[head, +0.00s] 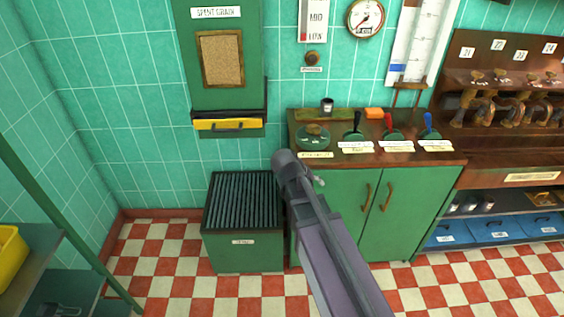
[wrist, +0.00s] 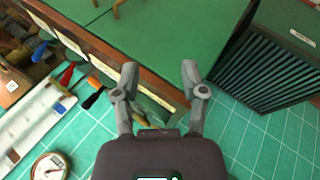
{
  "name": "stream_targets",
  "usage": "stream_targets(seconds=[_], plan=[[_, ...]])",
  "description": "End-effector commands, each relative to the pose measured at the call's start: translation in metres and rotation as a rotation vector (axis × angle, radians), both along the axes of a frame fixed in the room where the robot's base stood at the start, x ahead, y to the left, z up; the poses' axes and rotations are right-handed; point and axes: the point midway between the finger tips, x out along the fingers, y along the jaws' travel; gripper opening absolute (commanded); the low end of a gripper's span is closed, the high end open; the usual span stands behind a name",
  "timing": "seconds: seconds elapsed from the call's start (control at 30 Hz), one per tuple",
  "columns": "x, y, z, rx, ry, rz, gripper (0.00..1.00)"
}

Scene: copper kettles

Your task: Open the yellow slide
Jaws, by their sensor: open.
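The yellow slide (head: 229,124) is a flat yellow bar with a dark handle. It sits in a black-edged slot at the bottom of the green spent grain chute (head: 221,80) on the tiled wall, in the head view. I cannot make it out in the wrist view. My gripper (wrist: 160,72) is open and empty in the wrist view, its two grey fingers spread apart in front of the green cabinet's counter edge. In the head view my arm reaches up past the cabinet's left end, lower than the slide and to its right; the fingers are not visible there.
A green bin with a slatted top (head: 243,203) stands on the floor below the chute. The green cabinet (head: 395,205) right of it carries black, red and blue levers. A gauge (head: 366,18) hangs above. The wall between chute and bin is clear. A yellow container (head: 10,258) is at lower left.

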Motion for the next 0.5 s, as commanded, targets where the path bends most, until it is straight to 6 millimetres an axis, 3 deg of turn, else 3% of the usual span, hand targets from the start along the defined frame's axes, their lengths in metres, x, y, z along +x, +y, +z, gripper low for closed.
stream_targets(seconds=[0.27,0.5], plan=[[0.014,0.013,-0.004,-0.060,-0.035,0.036,0.55],[0.050,0.058,-0.003,-0.242,-0.148,0.152,0.55]])
